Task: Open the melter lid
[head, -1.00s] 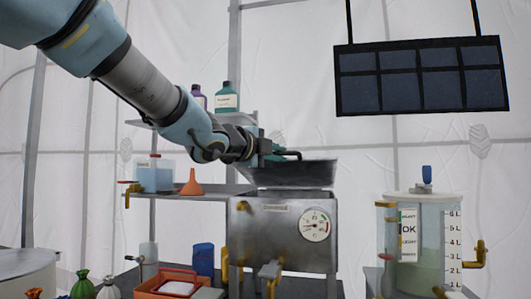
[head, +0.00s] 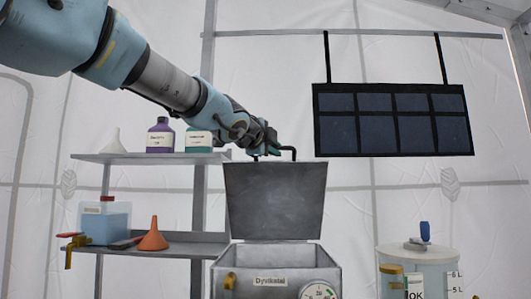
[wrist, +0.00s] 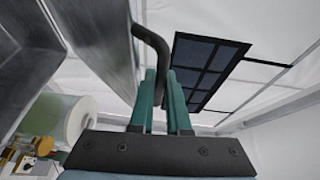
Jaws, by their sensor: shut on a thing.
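The melter (head: 255,258) is a grey metal box with a label and a round gauge on its front. Its lid (head: 275,200) stands raised, nearly upright, at the back of the box, and the opening below shows. A dark bent handle (head: 291,150) is at the lid's top edge. My gripper (head: 272,142) is at that top edge, shut on the handle.
Left of the melter, a shelf (head: 200,243) holds a blue container (head: 105,222) and an orange funnel (head: 153,238). A purple bottle (head: 161,136) stands on the upper shelf. A clear tank (head: 430,262) stands at right. A dark panel (head: 395,120) hangs behind.

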